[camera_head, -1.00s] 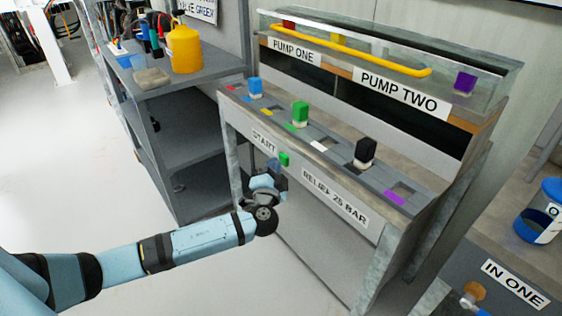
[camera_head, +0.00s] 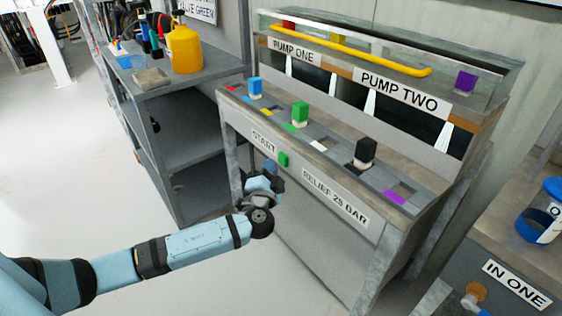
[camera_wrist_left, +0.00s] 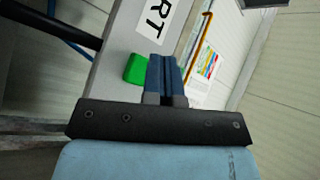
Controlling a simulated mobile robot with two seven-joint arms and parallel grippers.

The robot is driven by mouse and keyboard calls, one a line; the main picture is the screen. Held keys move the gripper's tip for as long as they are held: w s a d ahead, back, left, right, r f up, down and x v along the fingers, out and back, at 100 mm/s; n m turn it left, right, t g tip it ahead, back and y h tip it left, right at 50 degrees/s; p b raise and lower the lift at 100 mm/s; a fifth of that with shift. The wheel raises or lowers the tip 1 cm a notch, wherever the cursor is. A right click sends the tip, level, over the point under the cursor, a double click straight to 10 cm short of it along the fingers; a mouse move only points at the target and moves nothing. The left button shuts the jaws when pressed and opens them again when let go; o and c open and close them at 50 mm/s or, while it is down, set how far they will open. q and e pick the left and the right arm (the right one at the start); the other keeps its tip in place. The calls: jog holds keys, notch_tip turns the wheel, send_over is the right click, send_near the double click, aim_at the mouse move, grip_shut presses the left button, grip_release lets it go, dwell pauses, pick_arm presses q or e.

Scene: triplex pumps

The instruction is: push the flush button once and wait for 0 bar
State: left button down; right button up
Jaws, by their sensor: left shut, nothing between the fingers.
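The green push button (camera_head: 284,159) sits on the bench's front face, just right of the START label (camera_head: 264,142). It also shows in the left wrist view (camera_wrist_left: 136,69), beside the fingers. My left gripper (camera_head: 270,167) is just left of and slightly below the button in the head view. Its fingers (camera_wrist_left: 166,76) are shut together with nothing between them. They look close to the button, but I cannot tell whether they touch it. White streams (camera_head: 370,102) show in the dark windows under the PUMP ONE and PUMP TWO signs. No readable pressure value shows. My right gripper is not in view.
Blue, green and black blocks (camera_head: 365,152) stand on the bench's sloping top among coloured patches. A purple block (camera_head: 465,81) stands higher up, near a yellow bar (camera_head: 350,52). A grey shelf (camera_head: 190,85) with a yellow can (camera_head: 185,50) is at left. The floor at left is clear.

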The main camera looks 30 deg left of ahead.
pick_arm(q)
jog(key=s, duration=0.1)
jog(key=s+a, duration=0.1)
jog(key=s, duration=0.1)
jog(key=s+a, duration=0.1)
jog(key=s, duration=0.1)
jog(key=shift+s+a+b, duration=0.1)
jog(key=shift+s+b, duration=0.15)
jog(key=shift+b, duration=0.05)
dwell(0.7)
